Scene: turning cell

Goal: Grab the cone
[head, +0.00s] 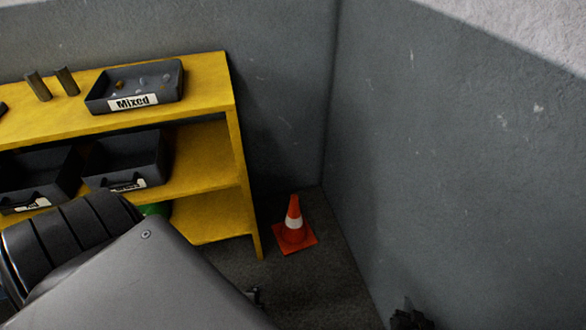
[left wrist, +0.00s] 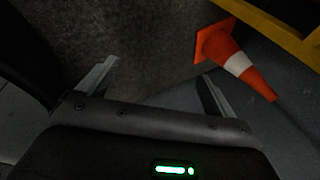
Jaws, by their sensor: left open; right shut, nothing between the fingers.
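An orange traffic cone (head: 294,219) with a white band and a square base stands upright on the floor in the corner, just right of the yellow shelf. It also shows in the left wrist view (left wrist: 236,60), at the upper right, beyond the right-hand finger. My left gripper (left wrist: 158,75) is open, with nothing between its fingers, apart from the cone. In the head view my left arm hides most of that gripper; only a small dark part (head: 255,295) shows.
The yellow shelf (head: 243,185) stands close left of the cone, its leg beside the cone's base. A tray labelled Mixed (head: 175,80) is on top, with dark bins (head: 127,160) below. Grey walls (head: 450,150) close in behind and right. The floor (head: 315,285) before the cone is clear.

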